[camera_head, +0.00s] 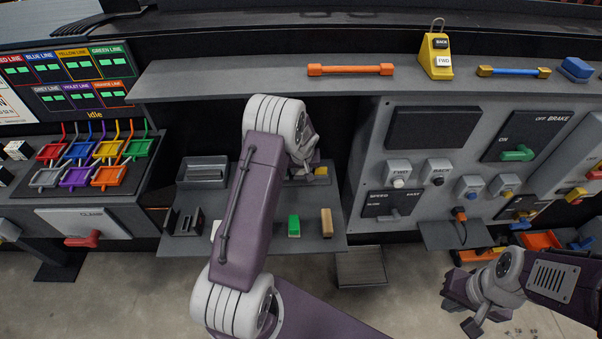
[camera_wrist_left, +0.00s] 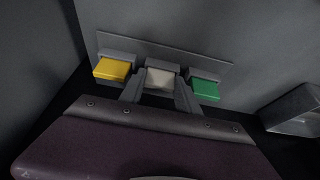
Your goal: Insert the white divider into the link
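In the left wrist view a pale white divider (camera_wrist_left: 160,78) sits in line with a grey link piece, between a yellow divider (camera_wrist_left: 111,69) and a green divider (camera_wrist_left: 206,90). The yellow and green ones are each in a grey link piece along a grey strip (camera_wrist_left: 160,50). My left gripper (camera_wrist_left: 160,87) has its fingers against both sides of the white divider, with no clear gap. In the head view my left arm hides most of this spot; the yellow divider (camera_head: 321,171) shows beside it. My right gripper (camera_head: 463,306) is open and empty at lower right.
A small grey shelf (camera_head: 270,244) holds a green piece (camera_head: 294,226) and a tan piece (camera_head: 326,223). A grey bin (camera_head: 204,170) stands to the left.

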